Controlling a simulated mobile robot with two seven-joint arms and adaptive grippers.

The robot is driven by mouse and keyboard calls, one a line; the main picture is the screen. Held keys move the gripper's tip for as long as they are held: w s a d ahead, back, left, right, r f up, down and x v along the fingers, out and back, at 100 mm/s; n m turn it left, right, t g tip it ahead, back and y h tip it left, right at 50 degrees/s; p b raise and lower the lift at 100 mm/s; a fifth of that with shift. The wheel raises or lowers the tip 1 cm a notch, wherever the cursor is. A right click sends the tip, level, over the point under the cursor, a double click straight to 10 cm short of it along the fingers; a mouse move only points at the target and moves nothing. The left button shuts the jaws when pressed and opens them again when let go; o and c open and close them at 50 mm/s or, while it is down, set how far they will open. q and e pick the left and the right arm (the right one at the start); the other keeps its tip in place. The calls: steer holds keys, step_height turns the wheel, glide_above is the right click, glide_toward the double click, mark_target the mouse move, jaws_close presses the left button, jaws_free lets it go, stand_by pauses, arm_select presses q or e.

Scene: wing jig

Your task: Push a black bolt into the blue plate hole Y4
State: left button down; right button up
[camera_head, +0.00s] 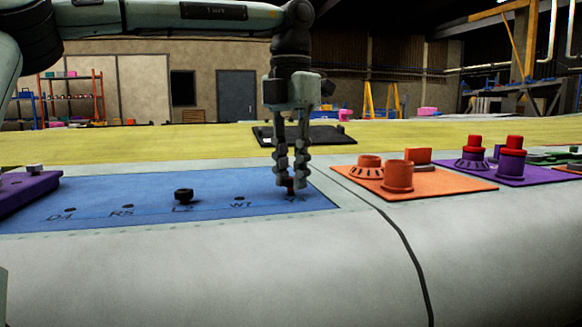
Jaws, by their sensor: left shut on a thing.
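The blue plate (150,212) lies on the pale grey wing surface at the left and centre. It has a row of small dark holes with labels, such as D4, R5 and W7. My left gripper (291,180) points straight down over the plate's right end. Its fingers are shut on a small dark bolt (289,184), mostly hidden between the fingertips, low at the plate surface. The label beneath is partly hidden and too small to read surely; whether the bolt is in the hole cannot be told. Another black bolt (183,195) stands upright at the middle label. My right gripper is not in view.
An orange plate (440,187) with orange round parts lies right of the gripper. A purple plate (525,176) with red-topped parts is beyond it. Another purple plate (25,190) is at far left. A black tray (330,136) lies behind. The front wing surface is clear.

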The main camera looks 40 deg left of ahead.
arm_select(q)
steer(key=shift+f, duration=0.35)
steer(key=c, duration=1.3)
jaws_free()
steer(key=shift+o, duration=0.2)
step_height(320, 180, up, 12)
